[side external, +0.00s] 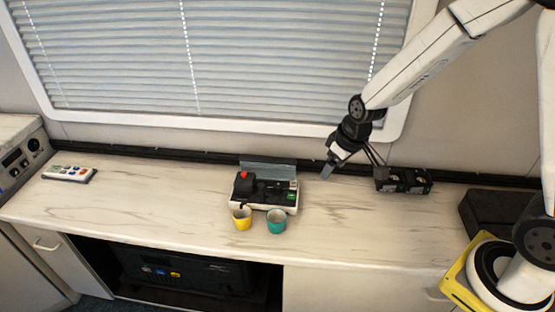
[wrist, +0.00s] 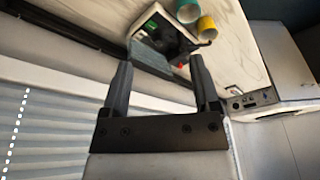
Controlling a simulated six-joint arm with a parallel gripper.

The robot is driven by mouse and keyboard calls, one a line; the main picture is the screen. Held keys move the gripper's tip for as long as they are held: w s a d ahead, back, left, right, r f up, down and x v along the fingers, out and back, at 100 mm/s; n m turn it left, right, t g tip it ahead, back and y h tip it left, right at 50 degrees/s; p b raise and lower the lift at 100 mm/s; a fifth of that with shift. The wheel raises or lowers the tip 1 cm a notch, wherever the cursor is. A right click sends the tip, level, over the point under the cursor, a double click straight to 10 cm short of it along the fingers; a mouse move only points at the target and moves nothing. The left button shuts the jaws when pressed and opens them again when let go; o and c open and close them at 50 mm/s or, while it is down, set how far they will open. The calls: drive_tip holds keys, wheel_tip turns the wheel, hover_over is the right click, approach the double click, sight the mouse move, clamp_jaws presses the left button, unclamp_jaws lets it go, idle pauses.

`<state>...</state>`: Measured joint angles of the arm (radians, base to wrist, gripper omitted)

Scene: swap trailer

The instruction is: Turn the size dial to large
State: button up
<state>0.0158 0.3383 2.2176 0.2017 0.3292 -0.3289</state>
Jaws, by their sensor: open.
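The machine (side external: 265,188), a small black and white unit with a red part and a green part, sits on the counter. It also shows in the wrist view (wrist: 165,35), beyond my fingertips. I cannot make out a size dial or its setting. A yellow cup (side external: 242,218) and a teal cup (side external: 277,221) stand just in front of the machine. My gripper (side external: 329,171) is above the counter, to the right of the machine and apart from it. In the wrist view my gripper (wrist: 160,65) has its fingers spread with nothing between them.
A white remote-like pad (side external: 69,174) with coloured buttons lies at the left. A window with blinds (side external: 220,60) is behind.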

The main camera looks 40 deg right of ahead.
drive_tip(key=shift+s+r, duration=0.2)
drive_tip(key=shift+s, duration=0.4)
drive_tip(key=shift+s+r, duration=0.2)
drive_tip(key=shift+s, duration=0.35)
drive_tip(key=n+t, duration=0.1)
drive_tip(key=n, duration=0.1)
approach(278, 186)
drive_tip(key=f, duration=0.1)
drive_tip(key=shift+w+d+f+y, duration=0.2)
drive_tip(key=shift+d+f+y, duration=0.1)
drive_tip(key=shift+y, duration=0.1)
drive_tip(key=shift+f, duration=0.15)
drive_tip(key=shift+x, duration=3.75)
drive_tip(key=shift+w, duration=0.15)
